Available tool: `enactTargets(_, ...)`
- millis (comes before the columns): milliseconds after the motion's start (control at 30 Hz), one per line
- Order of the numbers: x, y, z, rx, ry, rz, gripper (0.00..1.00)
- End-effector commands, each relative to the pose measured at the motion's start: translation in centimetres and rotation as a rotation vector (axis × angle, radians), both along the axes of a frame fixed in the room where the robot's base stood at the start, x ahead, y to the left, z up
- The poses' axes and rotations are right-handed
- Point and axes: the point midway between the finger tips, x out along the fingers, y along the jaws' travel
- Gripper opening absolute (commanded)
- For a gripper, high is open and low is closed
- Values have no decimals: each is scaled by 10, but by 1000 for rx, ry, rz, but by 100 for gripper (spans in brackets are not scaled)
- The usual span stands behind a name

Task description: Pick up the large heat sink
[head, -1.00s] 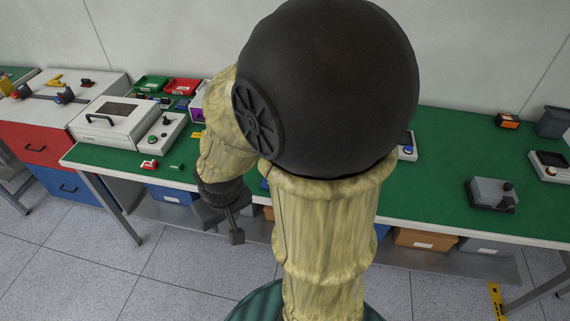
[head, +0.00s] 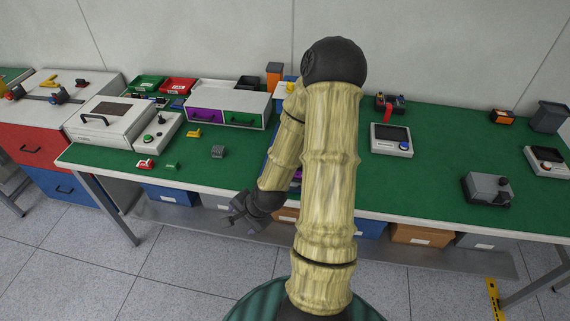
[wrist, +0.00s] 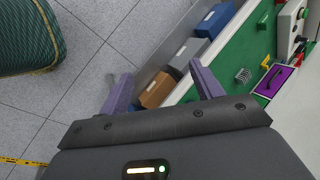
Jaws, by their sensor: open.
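A grey finned block that looks like the heat sink (head: 218,152) sits on the green bench top (head: 430,185), left of my arm in the head view. It also shows in the wrist view (wrist: 243,76), on the green surface to the right of my fingers. My gripper (head: 241,217) hangs in front of the bench's front edge, below and to the right of the heat sink in the head view. In the wrist view its two purple fingers (wrist: 158,76) are spread wide with nothing between them.
A purple-and-green drawer unit (head: 228,108) stands behind the heat sink. A yellow part (head: 193,133), a small green part (head: 172,166) and a grey device with a green button (head: 157,133) lie to its left. Bins (head: 172,194) sit under the bench.

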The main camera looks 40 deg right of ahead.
Motion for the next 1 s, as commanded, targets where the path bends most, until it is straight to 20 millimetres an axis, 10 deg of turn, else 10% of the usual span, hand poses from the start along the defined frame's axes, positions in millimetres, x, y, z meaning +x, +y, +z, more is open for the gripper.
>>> enactTargets(367,26,-64,-11,531,-246,-823,65)
enactTargets(600,23,-142,11,912,-495,-1356,65)
enactTargets(1000,4,-195,28,1139,-679,-1635,65)
